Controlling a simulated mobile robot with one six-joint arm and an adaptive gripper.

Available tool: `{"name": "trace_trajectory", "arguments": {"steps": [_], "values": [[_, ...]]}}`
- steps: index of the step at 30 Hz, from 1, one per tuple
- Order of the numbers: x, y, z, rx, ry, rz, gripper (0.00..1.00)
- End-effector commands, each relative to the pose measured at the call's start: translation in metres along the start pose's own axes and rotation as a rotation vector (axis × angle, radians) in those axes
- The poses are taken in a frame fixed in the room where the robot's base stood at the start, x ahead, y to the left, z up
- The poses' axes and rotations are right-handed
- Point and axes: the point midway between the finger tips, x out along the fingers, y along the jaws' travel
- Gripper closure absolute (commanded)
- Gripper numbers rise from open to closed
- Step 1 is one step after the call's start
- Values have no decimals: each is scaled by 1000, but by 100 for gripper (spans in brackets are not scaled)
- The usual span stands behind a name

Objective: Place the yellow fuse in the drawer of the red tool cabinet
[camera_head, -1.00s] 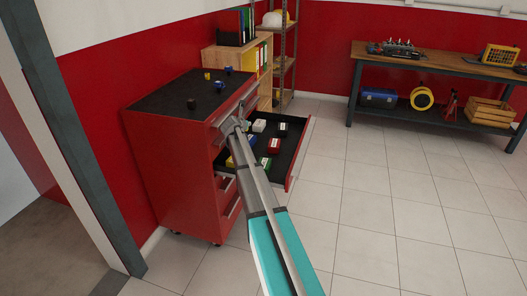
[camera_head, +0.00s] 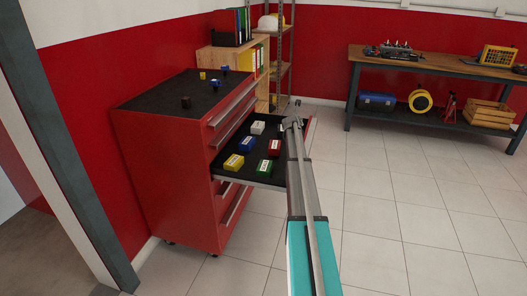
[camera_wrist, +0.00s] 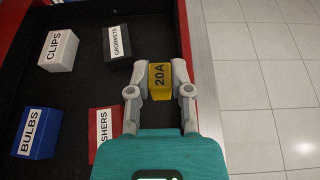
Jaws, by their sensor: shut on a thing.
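The yellow fuse (camera_wrist: 160,80), marked 20A, is held between the fingertips of my gripper (camera_wrist: 159,92) in the wrist view. The drawer has a black floor and also shows in the wrist view (camera_wrist: 85,85). In the wrist view the fuse overlaps the drawer near its right rim; its height over the floor is unclear. In the head view my gripper (camera_head: 292,120) is by the drawer's outer edge, and the fuse is not discernible.
The drawer holds several labelled boxes, including white CLIPS (camera_wrist: 59,50), black GROMMETS (camera_wrist: 117,43), blue BULBS (camera_wrist: 37,132) and a red one (camera_wrist: 105,128). Small parts (camera_head: 214,85) stand on the cabinet top. A workbench (camera_head: 440,65) is at the back right. The tiled floor (camera_head: 400,180) is clear.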

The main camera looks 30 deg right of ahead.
Motion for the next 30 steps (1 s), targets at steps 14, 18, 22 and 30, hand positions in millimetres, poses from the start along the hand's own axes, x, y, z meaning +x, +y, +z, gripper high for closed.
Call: {"name": "trace_trajectory", "arguments": {"steps": [14, 18, 22, 30], "values": [[-3, -18, -6, 6, 0, -18, 99], [-15, -15, -21, 6, 0, -19, 99], [-31, -8, -39, 6, 1, -20, 99], [-64, 5, -75, 8, 0, -19, 99]]}}
